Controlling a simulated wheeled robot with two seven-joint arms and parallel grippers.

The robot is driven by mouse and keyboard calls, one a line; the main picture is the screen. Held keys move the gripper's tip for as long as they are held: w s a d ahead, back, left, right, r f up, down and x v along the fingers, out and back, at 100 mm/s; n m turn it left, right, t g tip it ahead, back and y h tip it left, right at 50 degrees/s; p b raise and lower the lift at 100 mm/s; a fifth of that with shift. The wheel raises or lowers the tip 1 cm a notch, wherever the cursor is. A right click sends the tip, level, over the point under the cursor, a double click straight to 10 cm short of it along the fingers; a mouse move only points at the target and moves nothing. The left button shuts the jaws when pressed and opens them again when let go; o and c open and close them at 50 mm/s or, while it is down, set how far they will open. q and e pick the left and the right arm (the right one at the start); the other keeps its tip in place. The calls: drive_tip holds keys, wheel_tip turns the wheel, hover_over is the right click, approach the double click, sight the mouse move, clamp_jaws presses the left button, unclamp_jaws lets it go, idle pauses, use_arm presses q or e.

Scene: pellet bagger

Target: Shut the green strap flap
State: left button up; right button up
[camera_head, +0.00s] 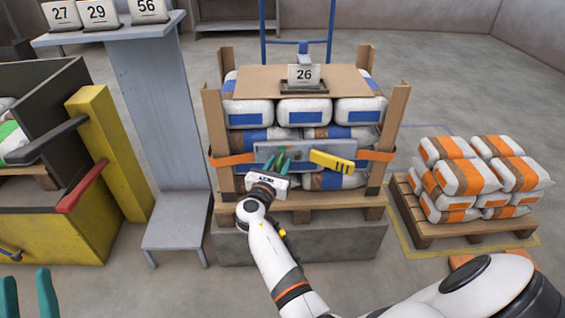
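A grey buckle plate (312,149) sits on the orange strap (230,160) across the front of the bagged pallet load. A yellow flap (332,162) with dark marks sticks out, tilted, at the plate's right side. I cannot make out a separate green flap; the left part of the plate is partly covered by my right gripper. My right gripper (275,162) has its dark green fingers up against or just in front of the plate's left part, close together; contact is unclear. My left gripper (29,296) is at the bottom left corner, fingers apart and empty.
White sacks with blue labels (304,111) fill the pallet between wooden posts (217,140). A card 26 (303,75) stands on top. A grey stand (140,120) and a yellow-sided bin (115,150) are left. A pallet of orange-banded sacks (465,178) is right.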

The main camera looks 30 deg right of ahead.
clamp_jaws()
